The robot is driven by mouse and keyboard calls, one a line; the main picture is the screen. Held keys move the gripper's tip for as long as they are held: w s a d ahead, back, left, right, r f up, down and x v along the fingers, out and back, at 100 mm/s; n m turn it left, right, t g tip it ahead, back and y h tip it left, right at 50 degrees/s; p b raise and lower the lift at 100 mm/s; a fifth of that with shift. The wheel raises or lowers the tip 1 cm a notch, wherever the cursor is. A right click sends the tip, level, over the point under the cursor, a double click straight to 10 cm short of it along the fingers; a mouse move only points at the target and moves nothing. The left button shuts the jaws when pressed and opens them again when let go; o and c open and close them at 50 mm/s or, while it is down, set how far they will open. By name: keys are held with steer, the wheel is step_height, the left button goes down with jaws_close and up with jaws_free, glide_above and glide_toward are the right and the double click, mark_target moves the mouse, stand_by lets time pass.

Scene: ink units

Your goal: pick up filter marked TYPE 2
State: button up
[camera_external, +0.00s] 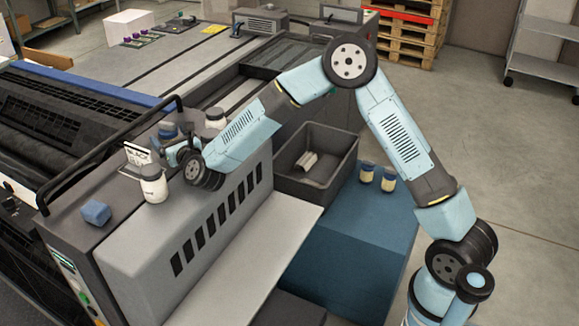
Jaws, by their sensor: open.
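No TYPE 2 marking is legible in this view, so I cannot tell which item is that filter. Two small cream cylinders with dark blue and yellow bands, a left one (367,173) and a right one (388,180), stand upright side by side on the blue surface (345,250). Pale cylindrical pieces (307,161) lie in the dark grey bin (283,178). My gripper (172,153) is open over the grey machine top at left, far from the banded cylinders. Its fingertips are small and partly hidden by my wrist; I see nothing held.
Another white bottle (214,118) stands farther back. A blue cloth (96,213) lies at left. A black rail (105,150) edges the machine. The front blue surface is clear.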

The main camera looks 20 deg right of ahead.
steer(key=x, duration=0.3)
steer(key=shift+r, duration=0.15)
steer(key=c, duration=1.1)
